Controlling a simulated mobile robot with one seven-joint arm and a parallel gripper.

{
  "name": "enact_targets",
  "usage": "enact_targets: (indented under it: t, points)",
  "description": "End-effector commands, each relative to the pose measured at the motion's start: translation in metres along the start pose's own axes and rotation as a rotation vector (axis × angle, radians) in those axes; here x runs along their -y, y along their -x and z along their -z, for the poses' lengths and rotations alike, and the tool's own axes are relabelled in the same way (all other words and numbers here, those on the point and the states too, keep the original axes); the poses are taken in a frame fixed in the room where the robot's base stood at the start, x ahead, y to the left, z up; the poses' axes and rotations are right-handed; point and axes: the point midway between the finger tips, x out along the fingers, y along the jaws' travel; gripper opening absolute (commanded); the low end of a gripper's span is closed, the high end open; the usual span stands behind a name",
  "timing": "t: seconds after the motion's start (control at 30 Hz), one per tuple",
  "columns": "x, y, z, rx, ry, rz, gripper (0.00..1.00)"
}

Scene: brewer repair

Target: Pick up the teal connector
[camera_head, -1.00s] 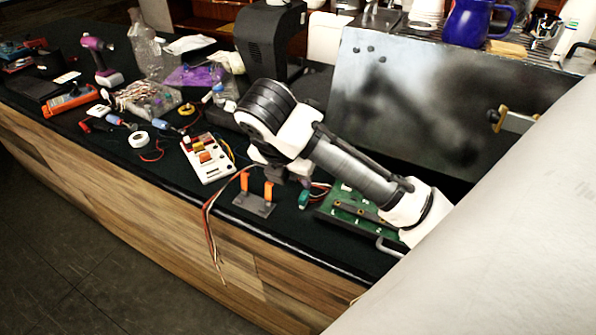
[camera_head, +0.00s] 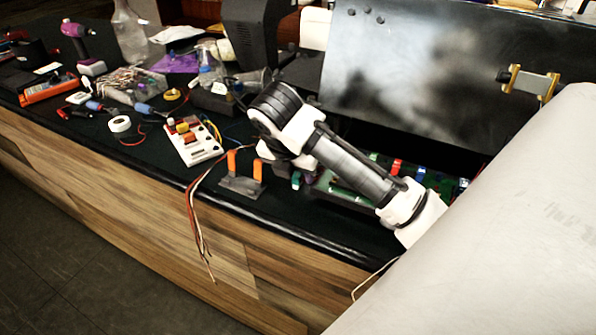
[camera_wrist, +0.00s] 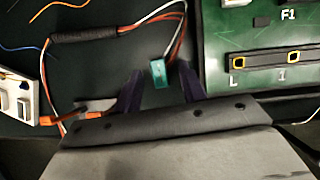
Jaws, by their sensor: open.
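In the head view the connector (camera_head: 296,180) shows just below my gripper (camera_head: 304,168), whose fingers are mostly hidden.
A green circuit board (camera_wrist: 255,50) lies close on the right. A dark holder (camera_head: 242,186) with orange uprights stands to the left, near the counter's front edge. A white block with coloured switches (camera_head: 193,142) lies farther left. A metal panel (camera_head: 420,75) stands behind.

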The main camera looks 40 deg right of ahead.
Motion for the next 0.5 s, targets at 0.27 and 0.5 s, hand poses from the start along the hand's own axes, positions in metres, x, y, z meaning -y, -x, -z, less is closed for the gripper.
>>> enact_targets:
  t: [0.27, 0.5]
  points:
    - [0.0001, -0.0081, -0.0001, 0.000, 0.000, 0.001, 0.41]
    - [0.0000, -0.0080, 0.0000, 0.000, 0.000, 0.000, 0.13]
